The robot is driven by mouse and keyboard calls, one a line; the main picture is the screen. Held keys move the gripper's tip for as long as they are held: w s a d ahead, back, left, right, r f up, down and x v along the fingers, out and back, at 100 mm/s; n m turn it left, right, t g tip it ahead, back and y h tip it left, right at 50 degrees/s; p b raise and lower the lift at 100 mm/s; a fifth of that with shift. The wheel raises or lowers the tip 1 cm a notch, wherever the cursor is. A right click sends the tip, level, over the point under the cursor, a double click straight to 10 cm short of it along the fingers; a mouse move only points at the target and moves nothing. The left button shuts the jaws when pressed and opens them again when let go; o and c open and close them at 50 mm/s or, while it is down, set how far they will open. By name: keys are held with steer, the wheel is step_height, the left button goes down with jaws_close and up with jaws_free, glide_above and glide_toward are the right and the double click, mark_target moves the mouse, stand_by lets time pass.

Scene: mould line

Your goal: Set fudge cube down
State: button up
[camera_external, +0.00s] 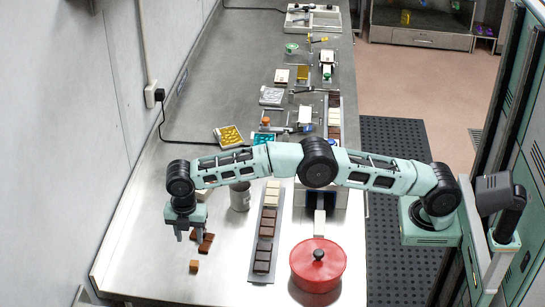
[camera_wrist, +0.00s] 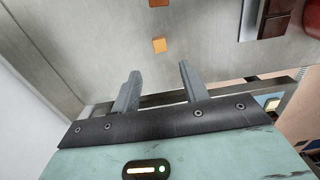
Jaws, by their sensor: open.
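A small caramel-brown fudge cube (camera_external: 194,266) rests on the steel counter near its front left. It also shows in the wrist view as an orange cube (camera_wrist: 159,45), beyond the fingertips and in line with the gap between them. My gripper (camera_external: 189,236) is open and empty, fingers pointing down, above the counter and a little behind the cube in the external view. In the wrist view both fingers of my gripper (camera_wrist: 158,77) are spread and touch nothing.
A tray (camera_external: 250,274) with dark and white chocolate pieces runs right of the cube. Beyond it stands a red lidded pot (camera_external: 318,267). A metal cup (camera_external: 240,199) stands behind, under my arm. The counter left of the cube is clear up to the wall.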

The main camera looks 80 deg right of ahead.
steer(key=s+a+r+m+y, duration=0.1)
steer(key=s+a+r+m, duration=0.1)
steer(key=s+a+r, duration=0.3)
steer(key=s+a+r+m, duration=0.1)
steer(key=s+a+r, duration=0.1)
steer(key=s+a, duration=0.35)
steer(key=s+a+r+m, duration=0.2)
steer(key=s+m, duration=0.1)
steer(key=s, duration=1.3)
steer(key=s+d+f+m, duration=0.2)
steer(key=s+d, duration=0.2)
steer(key=s, duration=0.8)
steer(key=s+d+f+m, duration=0.2)
steer(key=s+d, duration=0.1)
steer(key=s, duration=1)
steer(key=shift+s+d+f, duration=0.2)
steer(key=shift+d+f, duration=0.2)
